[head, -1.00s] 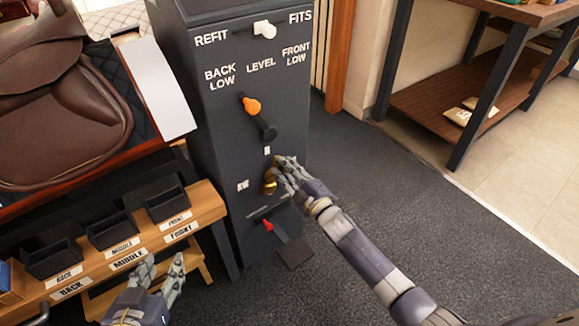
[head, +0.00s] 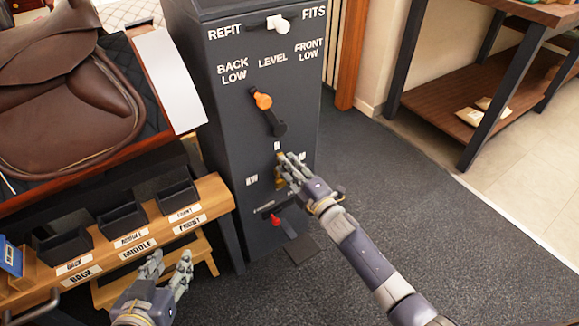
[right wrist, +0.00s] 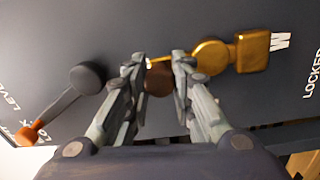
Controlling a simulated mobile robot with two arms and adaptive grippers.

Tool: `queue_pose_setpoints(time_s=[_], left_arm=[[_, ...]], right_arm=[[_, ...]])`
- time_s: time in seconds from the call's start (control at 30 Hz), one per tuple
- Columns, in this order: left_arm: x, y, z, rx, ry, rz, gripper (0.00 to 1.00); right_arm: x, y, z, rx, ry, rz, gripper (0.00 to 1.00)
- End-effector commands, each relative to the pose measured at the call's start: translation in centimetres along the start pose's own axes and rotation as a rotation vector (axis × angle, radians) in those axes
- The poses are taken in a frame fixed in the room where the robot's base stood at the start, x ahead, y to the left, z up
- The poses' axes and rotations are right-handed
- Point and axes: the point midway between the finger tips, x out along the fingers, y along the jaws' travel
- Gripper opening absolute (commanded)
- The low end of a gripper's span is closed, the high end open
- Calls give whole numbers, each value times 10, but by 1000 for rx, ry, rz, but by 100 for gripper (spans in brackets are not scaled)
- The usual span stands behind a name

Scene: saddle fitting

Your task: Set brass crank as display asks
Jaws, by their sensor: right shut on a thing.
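The brass crank (head: 279,181) is on the front of the dark grey cabinet (head: 235,150), with small labels around it. In the right wrist view the brass crank (right wrist: 211,58) has a rounded part and a squarish end beside a white "W". My right gripper (head: 289,163) is shut on the crank; a dark brown piece shows between its fingers in the right wrist view (right wrist: 160,75). The fingers hide part of the crank in the head view. My left gripper (head: 170,270) is open and empty, in front of the wooden bench.
Above the crank, an orange-tipped lever (head: 263,101) leans left under "BACK LOW / LEVEL / FRONT LOW". A white knob (head: 279,23) sits nearer FITS than REFIT. A red-tipped lever (head: 276,219) is below. Black bins (head: 123,217) and a brown saddle (head: 65,90) stand left.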

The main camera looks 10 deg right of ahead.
Motion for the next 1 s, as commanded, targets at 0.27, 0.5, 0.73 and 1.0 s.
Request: queue_pose_setpoints(time_s=[0.27,0.5,0.73,1.0], left_arm=[[0,0,0,0,0,0,40],[0,0,0,0,1,0,40],[0,-1,-1,1,2,-1,40],[0,0,-1,0,1,0,40]], right_arm=[[0,-1,-1,-2,1,-2,44],[0,-1,0,-1,1,-1,44],[-15,-2,0,-1,0,-3,44],[-70,-2,0,0,1,-4,44]])
